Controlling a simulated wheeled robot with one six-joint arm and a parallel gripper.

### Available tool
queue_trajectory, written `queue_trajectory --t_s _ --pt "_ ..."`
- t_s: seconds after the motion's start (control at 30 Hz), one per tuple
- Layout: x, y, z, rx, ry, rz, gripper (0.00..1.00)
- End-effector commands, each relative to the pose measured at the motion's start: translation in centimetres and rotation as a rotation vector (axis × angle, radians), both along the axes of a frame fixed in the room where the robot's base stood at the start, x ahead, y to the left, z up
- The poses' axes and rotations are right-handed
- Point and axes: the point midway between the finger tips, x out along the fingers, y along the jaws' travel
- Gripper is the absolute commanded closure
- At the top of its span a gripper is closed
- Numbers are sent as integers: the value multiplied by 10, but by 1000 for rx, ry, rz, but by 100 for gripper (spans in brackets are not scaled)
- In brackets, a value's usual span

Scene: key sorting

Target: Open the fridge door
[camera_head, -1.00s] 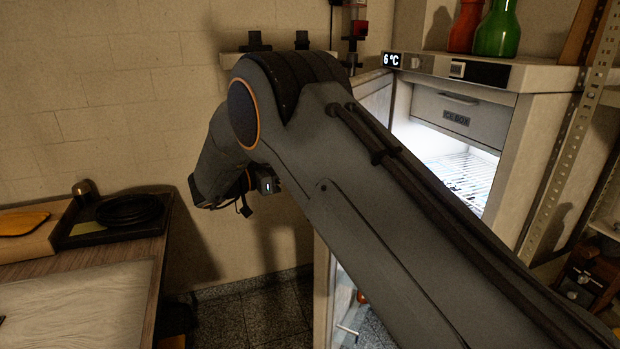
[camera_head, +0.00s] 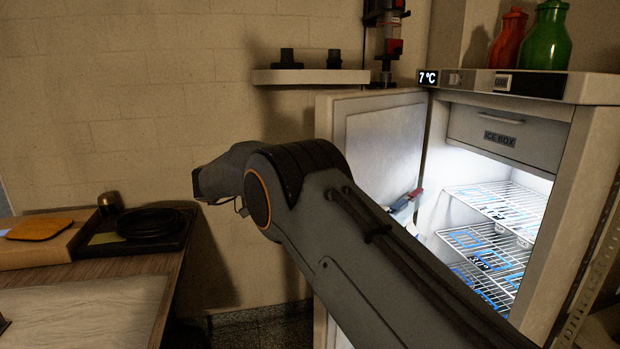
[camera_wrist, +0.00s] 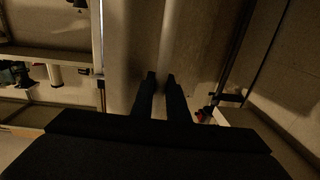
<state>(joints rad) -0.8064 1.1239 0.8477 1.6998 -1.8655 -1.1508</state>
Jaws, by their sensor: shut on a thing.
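The fridge (camera_head: 596,150) stands at the right in the head view, its lit inside and wire shelves (camera_head: 490,245) showing. Its door (camera_head: 362,102) is swung wide open to the left, with the inner panel facing me. My arm crosses in front of the door's lower part, and its end is out of sight there. In the wrist view my gripper (camera_wrist: 160,76) has its two fingers close together against a dim, pale upright surface, which looks like the door's outer side with its handle bar (camera_wrist: 171,28). The grip itself is dark, but the fingers appear shut on the handle.
A wall shelf (camera_head: 310,77) with dark fittings is behind the door. A wooden counter (camera_head: 150,262) with a black tray (camera_head: 118,244) stands at the left. Red (camera_head: 508,40) and green (camera_head: 543,38) bottles stand on the fridge. Floor shows between counter and door.

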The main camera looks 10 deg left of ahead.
Motion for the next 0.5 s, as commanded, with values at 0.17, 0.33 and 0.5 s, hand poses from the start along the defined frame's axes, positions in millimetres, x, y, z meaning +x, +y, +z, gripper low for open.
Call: queue_trajectory --t_s 0.17,0.33,0.5 --pt "1 0 1 0 -1 -1 100" --pt "1 0 1 0 -1 0 100" --pt "0 0 0 0 -1 0 67"
